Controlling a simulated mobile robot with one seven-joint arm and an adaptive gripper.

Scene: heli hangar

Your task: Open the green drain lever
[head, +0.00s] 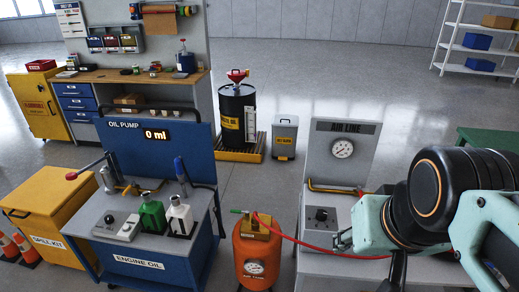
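A small green lever (237,211) sticks out to the left from the top of an orange tank (252,245). The tank stands on the floor between the blue oil pump cart and the air line bench. It has a round gauge on its front and brass-coloured fittings on top. A red hose (315,246) runs from its top to the right, toward the bench. My arm (430,200) fills the right side, over the air line bench and well right of the lever.
The blue oil pump cart (150,265), with bottles and a "0 ml" display, stands left of the tank. The air line bench (312,268) with a gauge panel is at its right. A black drum (236,112) and grey bin (284,137) stand behind. Open floor (262,183) lies between.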

